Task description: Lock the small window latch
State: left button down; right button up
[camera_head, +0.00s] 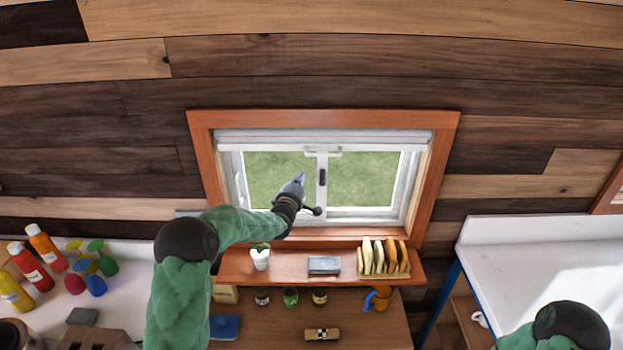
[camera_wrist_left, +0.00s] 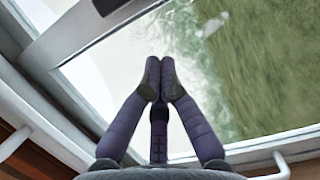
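The small window latch (camera_head: 322,177) is a dark upright piece on the white middle bar of the window (camera_head: 321,208). In the left wrist view a dark piece (camera_wrist_left: 106,5), apparently this latch, is cut off by the top edge. My left gripper (camera_head: 301,177) is in front of the left pane, just left of the latch and apart from it. In the left wrist view its purple fingers (camera_wrist_left: 160,70) come together at the tips with nothing between them. My right gripper is out of view; only part of my right arm shows at the lower right.
A wooden sill shelf (camera_head: 290,275) below the window holds a potted plant (camera_head: 260,258), a grey block (camera_head: 324,265) and a rack of slices (camera_head: 384,258). Bottles (camera_head: 39,255) stand on the left counter. The right white counter (camera_head: 540,255) is mostly clear.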

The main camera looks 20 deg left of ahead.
aim_at(315, 174)
pick_arm(q)
jog(key=shift+w+d+p, duration=0.2)
jog(key=shift+d, duration=0.75)
jog(key=shift+w+d+p, duration=0.15)
jog(key=shift+d+p, duration=0.05)
jog(key=shift+d, duration=0.7)
jog(key=shift+d+m, duration=0.1)
jog(key=shift+m, duration=0.2)
